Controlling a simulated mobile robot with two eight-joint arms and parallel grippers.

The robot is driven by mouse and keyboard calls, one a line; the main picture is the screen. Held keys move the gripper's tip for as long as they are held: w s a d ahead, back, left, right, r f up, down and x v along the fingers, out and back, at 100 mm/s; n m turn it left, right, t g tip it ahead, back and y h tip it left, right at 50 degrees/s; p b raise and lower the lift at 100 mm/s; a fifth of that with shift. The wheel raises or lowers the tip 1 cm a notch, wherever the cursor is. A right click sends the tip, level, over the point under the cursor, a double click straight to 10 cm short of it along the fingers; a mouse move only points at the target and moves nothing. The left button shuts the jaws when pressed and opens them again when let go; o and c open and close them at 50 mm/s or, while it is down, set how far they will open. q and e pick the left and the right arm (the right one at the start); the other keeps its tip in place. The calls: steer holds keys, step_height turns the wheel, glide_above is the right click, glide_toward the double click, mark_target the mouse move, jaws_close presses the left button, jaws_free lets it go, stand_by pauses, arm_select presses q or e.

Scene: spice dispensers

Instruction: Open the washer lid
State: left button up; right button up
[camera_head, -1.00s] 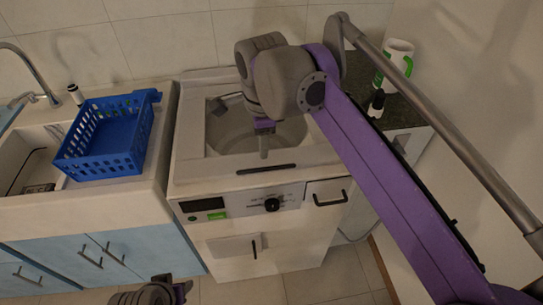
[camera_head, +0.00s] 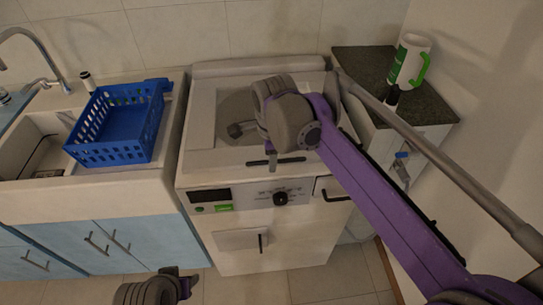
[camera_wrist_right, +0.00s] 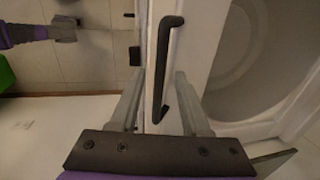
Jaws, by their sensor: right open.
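The white washer (camera_head: 225,172) stands in the middle of the head view, with its lid (camera_head: 203,115) lying flat on top. A round drum shows within the lid's frame. A black bar handle (camera_head: 291,160) sits along the lid's front edge, and it also shows in the right wrist view (camera_wrist_right: 163,62). My right gripper (camera_head: 271,160) is over the front edge at the handle. In the wrist view its open fingers (camera_wrist_right: 158,103) stand on either side of the handle, with nothing gripped. My left gripper (camera_head: 181,280) is low in front of the washer, its jaws unclear.
A blue basket (camera_head: 118,125) stands by the sink on the left counter. The washer's front has a dial (camera_head: 281,198) and a small panel. Floor is clear in front.

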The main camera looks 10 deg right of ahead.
jaws_close()
stand_by(1.4)
